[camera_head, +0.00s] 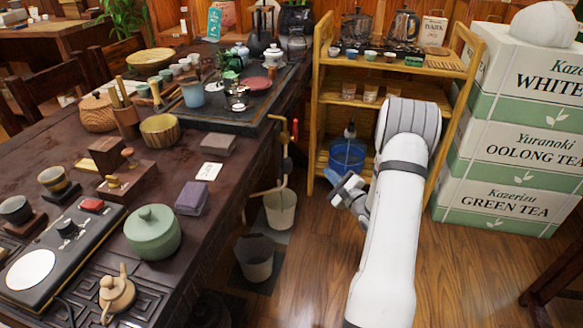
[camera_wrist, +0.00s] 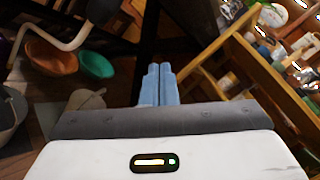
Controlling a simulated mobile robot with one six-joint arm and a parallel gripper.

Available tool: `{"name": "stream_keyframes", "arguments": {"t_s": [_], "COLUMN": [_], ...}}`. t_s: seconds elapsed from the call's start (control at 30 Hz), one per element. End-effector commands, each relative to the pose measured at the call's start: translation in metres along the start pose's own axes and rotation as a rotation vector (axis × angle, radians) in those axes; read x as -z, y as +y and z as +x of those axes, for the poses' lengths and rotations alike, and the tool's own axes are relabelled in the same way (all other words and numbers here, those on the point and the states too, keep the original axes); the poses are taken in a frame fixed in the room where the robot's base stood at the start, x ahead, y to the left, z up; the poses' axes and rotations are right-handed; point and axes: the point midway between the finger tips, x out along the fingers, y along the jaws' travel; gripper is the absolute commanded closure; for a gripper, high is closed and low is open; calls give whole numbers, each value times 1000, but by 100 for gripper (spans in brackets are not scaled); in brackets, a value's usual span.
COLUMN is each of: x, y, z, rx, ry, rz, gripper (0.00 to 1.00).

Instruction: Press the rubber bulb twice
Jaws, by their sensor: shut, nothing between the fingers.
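My gripper (camera_head: 343,187) is shut and empty, low in front of the wooden shelf and right of the dark table. In the wrist view its two pale blue fingers (camera_wrist: 158,68) lie side by side with nothing between them. I cannot pick out the rubber bulb for certain. A small dark bulb-shaped thing (camera_head: 350,130) shows above a blue basket on the shelf, behind and above my gripper. A pale tube with a red part (camera_head: 294,129) hangs at the table's edge, left of my gripper. Neither touches the gripper.
A pale bucket (camera_head: 281,210) and a grey bin (camera_head: 255,258) stand beside the table (camera_head: 232,190). The wooden shelf (camera_head: 318,100) holds cups and kettles. Tea boxes (camera_head: 505,205) are stacked at right. Orange (camera_wrist: 50,60) and green (camera_wrist: 97,65) bowls show in the wrist view.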

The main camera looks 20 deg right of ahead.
Motion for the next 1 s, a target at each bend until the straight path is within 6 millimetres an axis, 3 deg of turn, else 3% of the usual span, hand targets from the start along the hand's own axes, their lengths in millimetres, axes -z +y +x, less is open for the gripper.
{"name": "stream_keyframes", "arguments": {"t_s": [0.6,1.0], "x": [-38,-42], "y": [38,42], "z": [52,58], "rx": [-1,1], "ry": [-1,2], "rz": [-1,-1], "gripper": [100,100]}}
